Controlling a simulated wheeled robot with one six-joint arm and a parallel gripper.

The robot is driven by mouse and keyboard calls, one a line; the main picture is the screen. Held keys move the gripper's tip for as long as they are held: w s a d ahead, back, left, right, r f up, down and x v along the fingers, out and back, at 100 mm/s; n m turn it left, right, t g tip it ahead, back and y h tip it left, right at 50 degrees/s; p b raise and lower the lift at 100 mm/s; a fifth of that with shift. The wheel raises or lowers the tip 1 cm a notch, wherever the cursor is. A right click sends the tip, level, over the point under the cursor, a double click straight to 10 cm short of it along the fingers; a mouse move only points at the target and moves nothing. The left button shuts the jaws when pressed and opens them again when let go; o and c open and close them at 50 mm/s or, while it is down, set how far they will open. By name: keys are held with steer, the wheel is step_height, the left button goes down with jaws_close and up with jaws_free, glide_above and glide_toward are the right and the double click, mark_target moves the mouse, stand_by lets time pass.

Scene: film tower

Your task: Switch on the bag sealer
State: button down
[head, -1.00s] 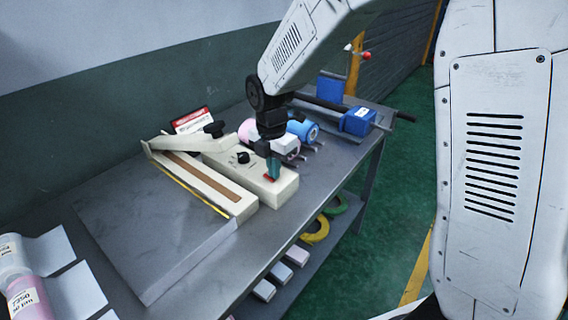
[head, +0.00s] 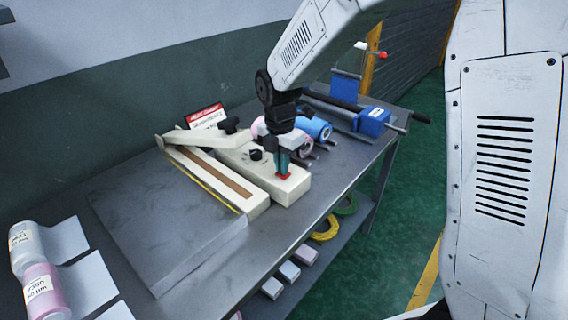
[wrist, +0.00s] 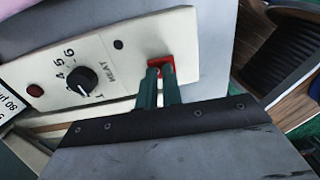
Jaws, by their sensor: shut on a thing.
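The cream bag sealer (head: 297,188) stands on the grey table, its long sealing arm (head: 210,138) to the left. In the wrist view its control box (wrist: 195,35) carries a black dial (wrist: 82,80) with numbers, a dark red lamp (wrist: 35,90) and a red switch (wrist: 167,64) near the HEAT label. My gripper (head: 283,172) points down at the end of the box. Its teal fingers, also in the wrist view (wrist: 159,73), are shut on the red switch and hide part of it. The switch's position cannot be told.
A grey board (head: 165,230) lies in front of the sealer. Behind it are a red-and-white sign (head: 206,116), a blue roll (head: 317,128) and a blue clamp-like tool (head: 372,121). Tape rolls (head: 325,229) sit on the lower shelf.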

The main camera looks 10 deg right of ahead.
step_height(320, 180, up, 14)
steer(key=shift+w+a, duration=0.15)
steer(key=shift+w, duration=0.05)
stand_by(0.4)
steer(key=shift+w+a+r+g+h, duration=0.15)
steer(key=shift+w+g+h, duration=0.25)
steer(key=shift+g, duration=0.2)
steer(key=f, duration=0.4)
steer(key=s+d+f, duration=0.1)
steer(key=f, duration=0.4)
steer(key=s+f, duration=0.1)
steer(key=f, duration=0.4)
steer(key=shift+d, duration=0.15)
